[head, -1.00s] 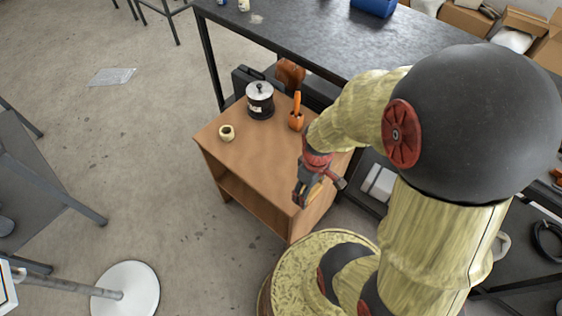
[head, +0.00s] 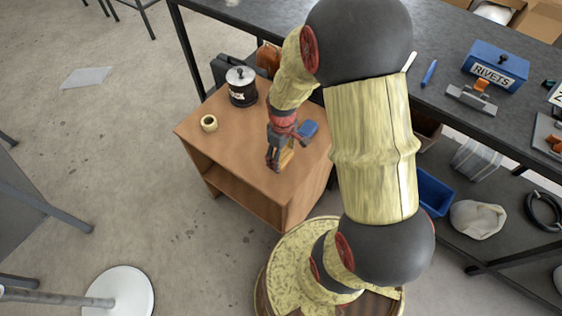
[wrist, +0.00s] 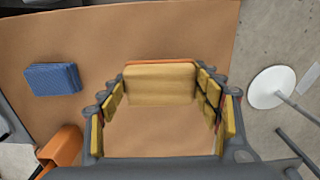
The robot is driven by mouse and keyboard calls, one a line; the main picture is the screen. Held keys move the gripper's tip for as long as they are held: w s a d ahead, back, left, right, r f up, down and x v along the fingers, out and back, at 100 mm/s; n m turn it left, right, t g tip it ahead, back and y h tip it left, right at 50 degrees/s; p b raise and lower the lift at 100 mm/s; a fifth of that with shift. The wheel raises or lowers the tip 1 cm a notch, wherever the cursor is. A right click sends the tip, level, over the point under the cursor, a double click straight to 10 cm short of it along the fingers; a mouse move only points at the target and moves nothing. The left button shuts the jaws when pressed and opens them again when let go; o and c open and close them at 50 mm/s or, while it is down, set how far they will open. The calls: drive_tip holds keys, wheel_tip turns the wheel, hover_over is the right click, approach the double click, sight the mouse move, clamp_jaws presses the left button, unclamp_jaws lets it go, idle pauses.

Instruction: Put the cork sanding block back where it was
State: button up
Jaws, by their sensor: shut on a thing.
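The cork sanding block (wrist: 160,84) is a tan block with a thin orange layer along its far edge in the wrist view. It sits between my fingertips. My gripper (head: 275,160) is shut on it, above the front part of the wooden cabinet top (head: 240,165). In the head view only a small tan part of the block (head: 287,157) shows beside the fingers. I cannot tell whether the block touches the cabinet top.
A blue block (head: 309,128) lies on the cabinet top; it also shows in the wrist view (wrist: 52,79). An orange object (wrist: 62,145) is at the wrist view's lower left. The dark workbench (head: 440,95) stands behind.

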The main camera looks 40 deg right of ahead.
sight(281, 160)
drive_tip(key=shift+w+f, duration=0.35)
drive_tip(key=shift+f, duration=0.1)
drive_tip(key=shift+w+d+f+b, duration=0.1)
drive_tip(key=shift+w+f+b, duration=0.05)
drive_tip(key=shift+f+b, duration=1.2)
drive_tip(key=shift+f, duration=0.35)
drive_tip(key=o, duration=1.1)
wheel_tip(281, 160, up, 13)
drive_tip(key=p, duration=0.5)
drive_tip(key=shift+f, duration=0.2)
drive_tip(key=s+a+r+m+t, duration=0.1)
drive_tip(key=s+a+r, duration=0.3)
drive_tip(key=r, duration=0.4)
drive_tip(key=s+a+r+m+t, duration=0.1)
drive_tip(key=s+a+r, duration=0.3)
drive_tip(key=r, duration=0.5)
drive_tip(key=s+a+r+m+t, duration=0.2)
drive_tip(key=s+a+r+t, duration=0.1)
drive_tip(key=r, duration=0.5)
drive_tip(key=shift+s+a+r+t, duration=0.25)
drive_tip(key=shift+s+a+t, duration=0.05)
drive_tip(key=shift+s+a, duration=0.3)
